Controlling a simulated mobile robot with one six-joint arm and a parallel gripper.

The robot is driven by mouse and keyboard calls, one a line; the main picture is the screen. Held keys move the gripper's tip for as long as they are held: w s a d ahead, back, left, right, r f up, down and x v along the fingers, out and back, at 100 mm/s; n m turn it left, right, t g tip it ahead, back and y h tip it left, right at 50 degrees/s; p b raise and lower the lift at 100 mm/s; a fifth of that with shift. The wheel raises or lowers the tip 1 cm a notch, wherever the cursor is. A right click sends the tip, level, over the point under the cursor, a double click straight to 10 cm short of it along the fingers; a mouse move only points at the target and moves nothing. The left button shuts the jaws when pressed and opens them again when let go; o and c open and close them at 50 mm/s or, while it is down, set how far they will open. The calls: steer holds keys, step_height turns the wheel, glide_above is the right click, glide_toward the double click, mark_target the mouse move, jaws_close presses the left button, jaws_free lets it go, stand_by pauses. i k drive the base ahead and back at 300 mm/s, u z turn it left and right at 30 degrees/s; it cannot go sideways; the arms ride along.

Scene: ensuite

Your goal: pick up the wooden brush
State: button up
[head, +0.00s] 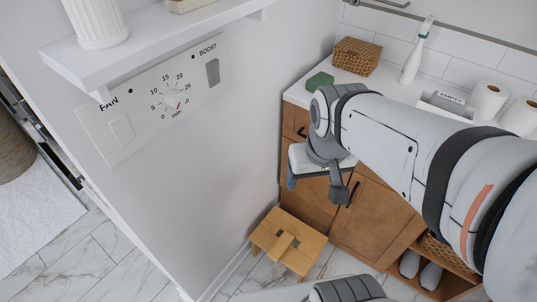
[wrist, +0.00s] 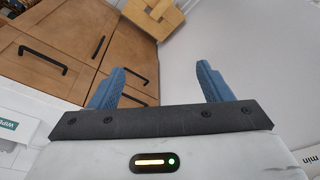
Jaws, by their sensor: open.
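No wooden brush can be made out for certain. A pale wooden piece (head: 283,243) lies on top of the low wooden stool (head: 312,243) on the floor; it may be the brush, but its bristles cannot be seen. The stool (wrist: 135,9) also shows at the top of the wrist view, with a light wooden piece (wrist: 160,9) on it. My gripper (head: 291,180) is in front of the wooden cabinet, above and apart from the stool. In the wrist view its blue fingers (wrist: 160,68) are spread, with nothing between them.
The wooden cabinet (head: 375,222) with dark handles stands right of the stool. A wall with a control panel (head: 155,98) and shelf is left.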

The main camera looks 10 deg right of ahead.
mark_target(282, 244)
steer(key=z, duration=0.1)
steer(key=k, duration=0.55)
steer(key=u, duration=2.55)
steer(key=k, duration=0.8)
steer(key=z, duration=2.2)
steer(key=i, duration=1)
steer(key=u, duration=0.1)
